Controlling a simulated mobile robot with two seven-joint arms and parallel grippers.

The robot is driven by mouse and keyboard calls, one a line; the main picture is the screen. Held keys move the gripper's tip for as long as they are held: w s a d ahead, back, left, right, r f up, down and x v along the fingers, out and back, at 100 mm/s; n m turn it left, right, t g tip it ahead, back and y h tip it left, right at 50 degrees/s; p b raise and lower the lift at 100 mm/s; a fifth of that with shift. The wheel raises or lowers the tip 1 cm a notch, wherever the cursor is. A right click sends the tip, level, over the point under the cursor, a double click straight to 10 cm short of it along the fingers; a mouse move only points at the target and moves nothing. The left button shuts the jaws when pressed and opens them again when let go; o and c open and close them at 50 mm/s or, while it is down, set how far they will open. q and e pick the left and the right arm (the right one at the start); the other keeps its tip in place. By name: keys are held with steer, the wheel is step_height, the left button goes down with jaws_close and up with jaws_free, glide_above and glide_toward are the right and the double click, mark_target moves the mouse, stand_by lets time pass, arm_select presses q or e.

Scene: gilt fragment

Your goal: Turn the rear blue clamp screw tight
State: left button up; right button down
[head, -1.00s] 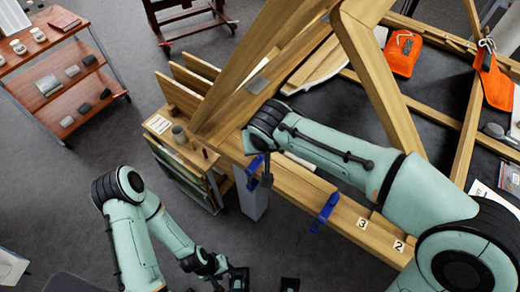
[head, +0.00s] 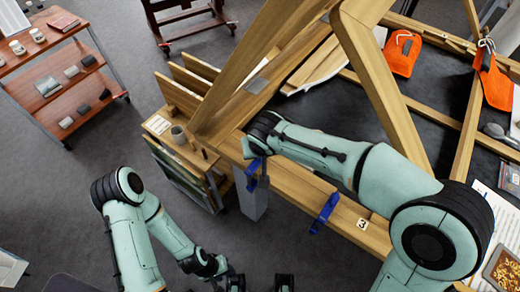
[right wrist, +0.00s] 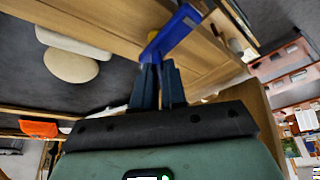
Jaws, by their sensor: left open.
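Two blue clamps sit on the wooden beam (head: 288,187): a farther one (head: 252,172) by the beam's left end and a nearer one (head: 325,212) by the "3" label. My right arm reaches over the beam to the farther clamp; its wrist hides the gripper in the head view. In the right wrist view my right gripper (right wrist: 159,68) has its fingertips at the lower end of a blue clamp (right wrist: 175,32). Whether they grip its screw is unclear. My left gripper (head: 261,283) is open and empty at the bottom edge.
A shelf cart (head: 62,75) is at the far left. Slanting wooden beams (head: 385,85) rise behind my right arm. Orange pouches (head: 403,55) lie at the back right. Grey floor is clear between.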

arm_select(q)
steer(key=shift+f, duration=0.1)
arm_select(e)
steer(key=shift+a+f+m+h+b, duration=0.1)
steer(key=shift+m+h+b, duration=0.2)
steer(key=shift+m+b, duration=0.65)
steer(key=shift+m+h+b, duration=0.3)
steer(key=shift+m+b, duration=0.25)
steer(key=shift+b, duration=0.2)
steer(key=shift+a+m+h+b, duration=0.1)
steer(key=shift+m+h+b, duration=0.35)
steer(key=shift+m, duration=0.65)
arm_select(q)
steer(key=shift+s+f, duration=0.35)
steer(key=shift+f, duration=0.5)
steer(key=shift+s+f, duration=0.3)
steer(key=shift+f, duration=0.5)
steer(key=shift+s+f, duration=0.35)
steer(key=shift+f, duration=0.5)
arm_select(e)
steer(key=shift+r+m+h, duration=0.2)
steer(key=shift+m+h, duration=0.05)
steer(key=shift+m, duration=0.55)
steer(key=c, duration=1.2)
jaws_free()
